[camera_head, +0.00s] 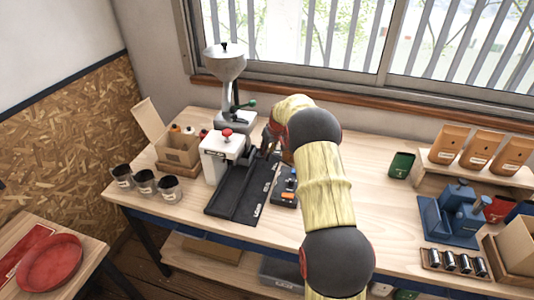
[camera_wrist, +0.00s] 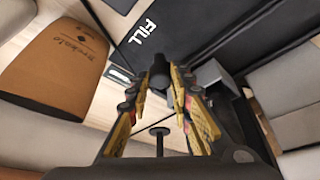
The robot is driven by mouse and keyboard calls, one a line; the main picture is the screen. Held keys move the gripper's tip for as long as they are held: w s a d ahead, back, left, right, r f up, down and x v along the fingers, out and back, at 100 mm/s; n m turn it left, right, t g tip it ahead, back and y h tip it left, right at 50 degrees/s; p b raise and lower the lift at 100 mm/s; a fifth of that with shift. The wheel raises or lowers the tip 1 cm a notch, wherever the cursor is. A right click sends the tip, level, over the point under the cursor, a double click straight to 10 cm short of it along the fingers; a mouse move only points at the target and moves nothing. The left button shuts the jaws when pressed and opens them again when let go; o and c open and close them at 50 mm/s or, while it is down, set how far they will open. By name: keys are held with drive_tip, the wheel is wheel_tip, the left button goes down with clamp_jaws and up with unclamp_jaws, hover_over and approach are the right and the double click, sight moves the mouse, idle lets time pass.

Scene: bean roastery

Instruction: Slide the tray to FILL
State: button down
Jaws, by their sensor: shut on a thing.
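A black rail (camera_head: 235,190) lies on the bench in front of the white press with the red knob (camera_head: 227,132). In the wrist view the white word FILL (camera_wrist: 142,34) is on a flat black surface. My gripper (camera_head: 267,145) is at the rail's far right end, partly hidden by my arm. In the wrist view my gripper (camera_wrist: 160,80) has its fingers closed about a dark round knob (camera_wrist: 158,68), which looks like the tray's handle. A brown pouch (camera_wrist: 55,65) shows left of the fingers. How far the tray extends is hard to tell.
A grey grinder with a hopper (camera_head: 224,66) stands behind the press. Several dark cups (camera_head: 145,182) stand at left. A small control box (camera_head: 284,190) with coloured buttons sits right of the rail.

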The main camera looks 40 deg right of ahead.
drive_tip(key=shift+w+d+r, duration=0.15)
drive_tip(key=shift+d+r, duration=0.05)
drive_tip(key=c, duration=1.6)
unclamp_jaws()
drive_tip(key=shift+f, duration=0.2)
drive_tip(key=shift+r, duration=0.15)
drive_tip(key=v, duration=1.1)
drive_tip(key=shift+r, duration=0.3)
